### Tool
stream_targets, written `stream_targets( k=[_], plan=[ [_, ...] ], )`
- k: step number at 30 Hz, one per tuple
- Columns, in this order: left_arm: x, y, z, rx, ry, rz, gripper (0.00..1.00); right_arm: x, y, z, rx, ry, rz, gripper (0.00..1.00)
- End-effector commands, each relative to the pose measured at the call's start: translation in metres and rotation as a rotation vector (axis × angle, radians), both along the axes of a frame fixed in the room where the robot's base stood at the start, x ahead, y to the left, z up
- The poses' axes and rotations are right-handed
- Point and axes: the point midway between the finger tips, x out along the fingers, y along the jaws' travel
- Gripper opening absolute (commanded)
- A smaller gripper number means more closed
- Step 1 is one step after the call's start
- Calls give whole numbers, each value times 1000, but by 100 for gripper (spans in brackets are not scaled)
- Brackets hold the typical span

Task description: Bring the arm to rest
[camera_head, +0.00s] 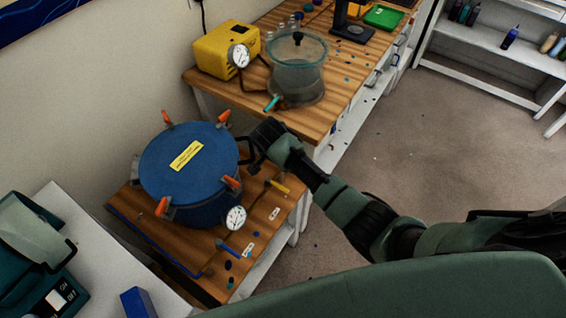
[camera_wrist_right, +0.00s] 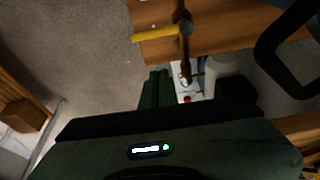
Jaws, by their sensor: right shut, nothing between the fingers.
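My right arm (camera_head: 340,200) comes in from the right in the head view. Its gripper (camera_head: 262,140) is shut and empty at the right side of the blue pressure pot (camera_head: 188,165). A black loop handle (camera_head: 250,157) sits between gripper and pot; whether they touch I cannot tell. In the right wrist view a black loop (camera_wrist_right: 285,48) shows at the upper right and a yellow valve lever (camera_wrist_right: 160,33) at the top. My dark green wrist fills the bottom there; the fingertips are not clear. My left gripper is in neither view.
The pot stands on a wooden bench (camera_head: 150,222) with orange clamps, a gauge (camera_head: 235,218) and a blue lever. Behind, another bench holds a yellow pump (camera_head: 222,52) and a glass chamber (camera_head: 298,75). A scale (camera_head: 40,245) is at lower left. Open floor (camera_head: 400,150) lies right.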

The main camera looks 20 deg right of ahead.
Motion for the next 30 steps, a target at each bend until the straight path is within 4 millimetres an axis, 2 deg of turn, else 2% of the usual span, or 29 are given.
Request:
stream_targets(
  k=[3,7,12,17,20,25,27,30],
  plan=[
    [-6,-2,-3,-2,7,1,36,-3,5,17,3,-2,-1,0],
    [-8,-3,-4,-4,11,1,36,-6,7,28,1,-1,-1,0],
    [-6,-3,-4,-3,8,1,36,-7,8,33,0,1,-1,0],
    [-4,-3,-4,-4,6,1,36,-14,10,29,7,7,22,0],
    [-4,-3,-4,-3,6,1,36,-36,13,20,31,26,105,0],
    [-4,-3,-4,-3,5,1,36,-107,17,8,84,48,378,0],
    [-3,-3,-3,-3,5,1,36,-139,14,10,93,48,499,0],
    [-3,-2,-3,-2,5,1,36,-176,7,19,87,40,646,0]
  ],
)
